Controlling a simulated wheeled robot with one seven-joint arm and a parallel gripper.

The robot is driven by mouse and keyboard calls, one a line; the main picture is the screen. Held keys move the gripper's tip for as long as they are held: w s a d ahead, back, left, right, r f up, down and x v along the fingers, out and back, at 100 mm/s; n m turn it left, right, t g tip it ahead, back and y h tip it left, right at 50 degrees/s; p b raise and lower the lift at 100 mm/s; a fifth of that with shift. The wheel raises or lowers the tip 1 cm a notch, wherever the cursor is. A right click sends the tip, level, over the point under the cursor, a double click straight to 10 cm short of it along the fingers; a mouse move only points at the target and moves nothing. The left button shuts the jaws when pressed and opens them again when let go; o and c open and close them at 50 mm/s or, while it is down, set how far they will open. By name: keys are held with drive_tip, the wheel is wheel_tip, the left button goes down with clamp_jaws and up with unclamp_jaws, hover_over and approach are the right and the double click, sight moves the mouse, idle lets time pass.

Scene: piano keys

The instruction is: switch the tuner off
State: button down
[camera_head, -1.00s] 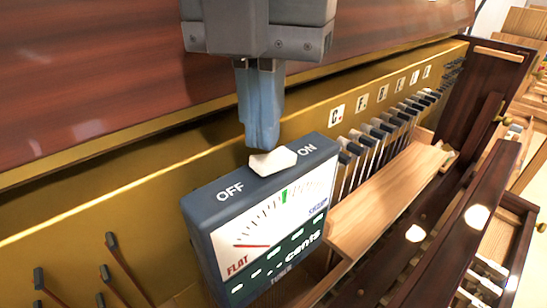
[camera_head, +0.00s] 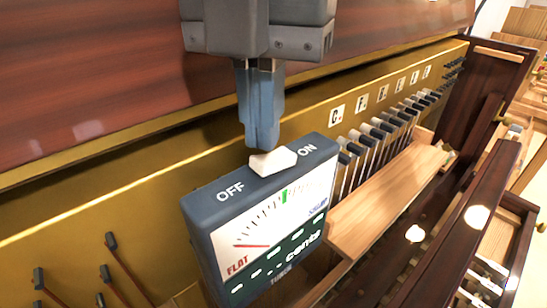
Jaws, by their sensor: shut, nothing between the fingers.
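The tuner (camera_head: 262,222) is a dark blue-grey box with a white dial face, standing upright in front of the gold rail. Its top is marked OFF at the left and ON at the right. A white rocker switch (camera_head: 273,162) sits on the top between the two words. The dial shows a red needle at the lower left and a green mark near the top. My gripper (camera_head: 262,142) is shut and empty, pointing down. Its blue fingertips are just behind and above the switch; I cannot tell whether they touch it.
The gold rail (camera_head: 60,225) runs behind the tuner and carries lettered labels (camera_head: 337,115). Several hammers (camera_head: 380,132) stand in a row to the right, beside a wooden ledge (camera_head: 385,192). Dark pegs (camera_head: 112,242) stick out at the lower left. A reddish-brown wooden panel (camera_head: 90,70) lies above.

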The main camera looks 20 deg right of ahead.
sight(264, 161)
drive_tip(key=shift+f+b, duration=0.95)
drive_tip(key=shift+b, duration=0.15)
idle(0.6)
drive_tip(key=shift+r+p, duration=1.35)
drive_tip(key=shift+r, duration=2.2)
drive_tip(key=shift+s, duration=0.1)
